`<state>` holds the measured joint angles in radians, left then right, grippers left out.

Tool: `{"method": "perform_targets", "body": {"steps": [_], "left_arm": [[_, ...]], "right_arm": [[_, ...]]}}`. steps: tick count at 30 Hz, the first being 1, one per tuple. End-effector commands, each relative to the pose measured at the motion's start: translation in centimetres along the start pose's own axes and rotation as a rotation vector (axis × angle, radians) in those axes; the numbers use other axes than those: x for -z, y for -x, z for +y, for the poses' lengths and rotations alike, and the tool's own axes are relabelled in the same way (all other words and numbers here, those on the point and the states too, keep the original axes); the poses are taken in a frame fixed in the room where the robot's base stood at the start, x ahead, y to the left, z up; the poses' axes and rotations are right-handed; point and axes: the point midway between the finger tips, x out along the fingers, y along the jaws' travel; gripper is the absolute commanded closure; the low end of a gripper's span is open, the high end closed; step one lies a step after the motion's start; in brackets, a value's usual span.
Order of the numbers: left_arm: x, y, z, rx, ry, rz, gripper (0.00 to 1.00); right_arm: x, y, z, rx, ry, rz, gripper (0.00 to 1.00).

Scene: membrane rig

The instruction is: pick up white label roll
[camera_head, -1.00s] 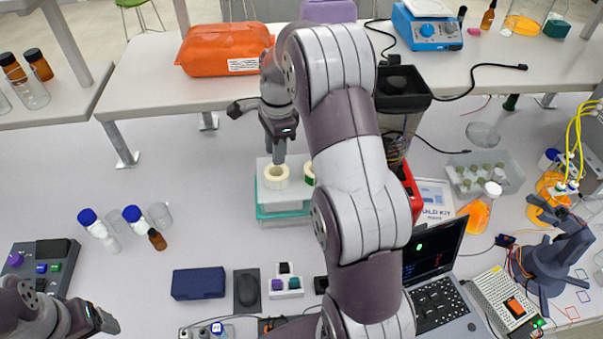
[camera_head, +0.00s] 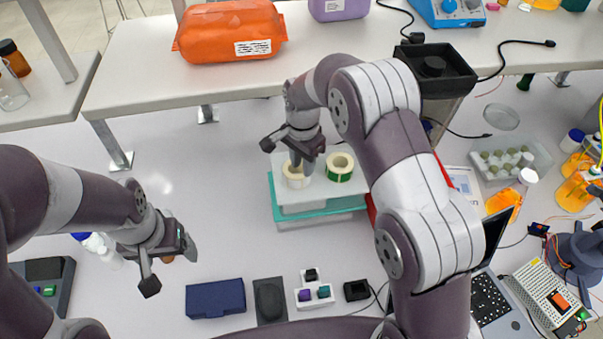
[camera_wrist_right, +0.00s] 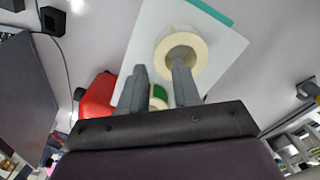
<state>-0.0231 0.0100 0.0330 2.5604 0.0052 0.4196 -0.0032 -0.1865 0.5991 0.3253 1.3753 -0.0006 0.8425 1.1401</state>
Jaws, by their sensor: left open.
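The white label roll (camera_head: 296,176) lies flat on a white-lidded box with a teal band (camera_head: 318,207); it also shows in the right wrist view (camera_wrist_right: 196,62). A second roll with a green side (camera_head: 341,168) lies to its right. My right gripper (camera_head: 302,170) is at the white roll with its fingers apart. In the right wrist view (camera_wrist_right: 158,78) one fingertip overlaps the roll's hole and the other is just outside its rim; contact cannot be told. My left gripper (camera_head: 170,268) is open and empty, low over the table at left.
A bench with an orange bag (camera_head: 228,32) stands behind the box. A black-topped device (camera_head: 435,72) is close to its right. A blue box (camera_head: 215,298) and a dark mouse-like item (camera_head: 269,300) lie in front. White-capped vials (camera_head: 98,243) are partly hidden by my left arm.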

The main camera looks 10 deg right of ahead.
Motion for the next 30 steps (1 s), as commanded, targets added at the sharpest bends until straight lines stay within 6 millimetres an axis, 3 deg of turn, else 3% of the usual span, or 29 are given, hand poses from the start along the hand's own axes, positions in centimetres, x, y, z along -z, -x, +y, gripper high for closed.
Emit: {"method": "perform_targets", "body": {"steps": [7, 12, 18, 19, 21, 30], "left_arm": [[0.5, 3.7, 0.0, 0.0, 0.0, 0.0, 0.2], [0.5, 4.1, 0.0, 0.0, 0.0, 0.0, 0.2], [0.5, 3.9, 0.0, 0.0, 0.0, -0.001, 0.2], [0.5, 3.9, 0.0, 0.0, 0.0, -0.001, 0.2], [0.5, 3.9, 0.0, 0.0, 0.0, -0.001, 0.2], [0.5, 3.9, 0.0, 0.0, 0.0, -0.001, 0.2]], "right_arm": [[0.1, -2.9, 0.5, -0.006, -0.002, -0.003, 0.68], [0.2, -5.6, 0.4, 0.0, -0.001, 0.0, 0.68], [0.2, -6.0, 0.3, 0.001, -0.002, 0.0, 0.68], [0.2, -6.0, 0.3, 0.001, -0.002, 0.0, 0.75], [0.2, -6.0, 0.3, 0.001, -0.002, 0.0, 0.98], [0.2, -5.9, 0.3, 0.001, -0.002, 0.0, 1.0]]}}
